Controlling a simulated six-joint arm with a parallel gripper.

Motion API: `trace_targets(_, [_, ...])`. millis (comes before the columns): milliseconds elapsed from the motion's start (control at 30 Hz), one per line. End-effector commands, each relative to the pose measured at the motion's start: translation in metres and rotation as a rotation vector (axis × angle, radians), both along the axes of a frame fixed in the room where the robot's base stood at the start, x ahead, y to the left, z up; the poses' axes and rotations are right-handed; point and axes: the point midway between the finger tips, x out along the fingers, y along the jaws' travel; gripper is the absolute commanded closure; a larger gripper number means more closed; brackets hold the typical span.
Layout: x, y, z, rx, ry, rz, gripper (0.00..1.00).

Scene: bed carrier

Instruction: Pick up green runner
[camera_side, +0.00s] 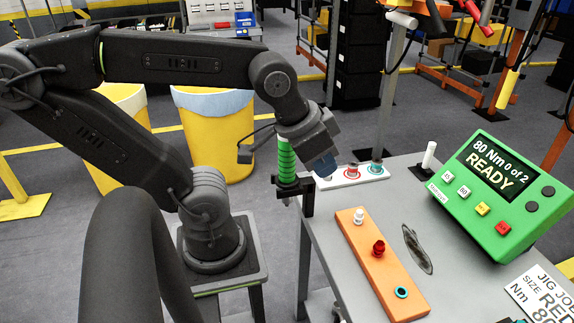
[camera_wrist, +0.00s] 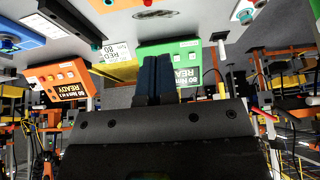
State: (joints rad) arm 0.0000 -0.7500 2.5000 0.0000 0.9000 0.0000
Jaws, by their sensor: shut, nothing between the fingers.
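The green runner (camera_side: 287,158) has a ribbed green grip and stands upright in a black holder (camera_side: 307,192) at the left edge of the grey table, in the side view. My gripper (camera_side: 323,166) points down just right of the runner's grip in that view, apart from it as far as I can tell. Its dark blue fingers are shut and empty. In the wrist view the fingers (camera_wrist: 154,72) are together in the middle. I cannot make out the runner in the wrist view.
A white strip with coloured rings (camera_side: 340,182) lies behind the holder. An orange bar (camera_side: 363,244) with white, red and teal fittings lies on the table. A green controller (camera_side: 468,207) reads "80 Nm 0 of 2 READY". A job card (camera_side: 541,291) lies at front right. Yellow bins (camera_side: 213,135) stand behind.

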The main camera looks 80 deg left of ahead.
Motion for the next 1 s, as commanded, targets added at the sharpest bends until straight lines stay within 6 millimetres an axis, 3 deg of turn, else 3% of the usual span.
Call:
trace_targets(300, [0.0, 0.0, 0.0, 0.0, 0.0, 0.0, 1.0])
trace_targets(1000, [0.0, 0.0, 0.0, 0.0, 0.0, 0.0, 0.33])
